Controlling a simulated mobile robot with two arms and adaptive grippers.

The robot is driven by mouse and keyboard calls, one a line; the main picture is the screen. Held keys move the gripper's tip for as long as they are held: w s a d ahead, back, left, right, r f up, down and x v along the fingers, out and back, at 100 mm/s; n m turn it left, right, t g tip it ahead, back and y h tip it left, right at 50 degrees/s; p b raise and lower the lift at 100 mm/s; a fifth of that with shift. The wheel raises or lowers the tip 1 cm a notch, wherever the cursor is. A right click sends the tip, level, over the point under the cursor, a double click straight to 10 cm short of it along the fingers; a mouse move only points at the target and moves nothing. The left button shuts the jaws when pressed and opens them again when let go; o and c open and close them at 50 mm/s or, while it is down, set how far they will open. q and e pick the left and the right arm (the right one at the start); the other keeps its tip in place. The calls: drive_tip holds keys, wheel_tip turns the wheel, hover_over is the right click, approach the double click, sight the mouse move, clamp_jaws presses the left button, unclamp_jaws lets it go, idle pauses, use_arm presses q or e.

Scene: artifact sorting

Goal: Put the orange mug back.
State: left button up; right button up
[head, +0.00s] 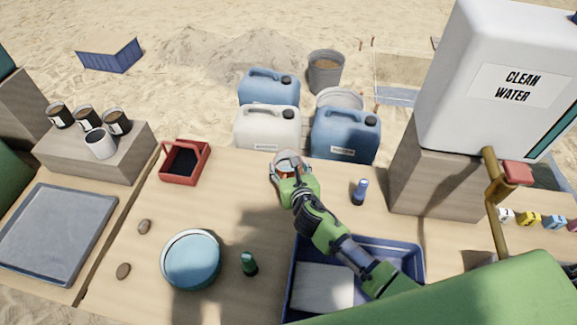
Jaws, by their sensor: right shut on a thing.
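My right gripper (287,176) reaches in from the lower right, over the far middle part of the wooden table. It is shut on the orange mug (279,174), whose pale round rim and a little orange side show around the fingers. The gripper hides much of the mug, and I cannot tell whether the mug touches the table. Several mugs, dark ones and a white mug (100,145), stand on a wooden block (95,166) at the left. My left gripper is not in view.
A red caddy (185,178), a blue basin (191,260), a green bottle (249,264) and a blue bottle (360,192) stand on the table (225,210). A blue crate (291,283) lies under my right arm. Water jugs (267,128) line the far edge. A grey tray (57,232) is left.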

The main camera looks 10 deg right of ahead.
drive_tip(key=shift+f, duration=0.1)
drive_tip(key=o, duration=1.1)
drive_tip(key=v, duration=1.2)
drive_tip(key=shift+p, duration=0.35)
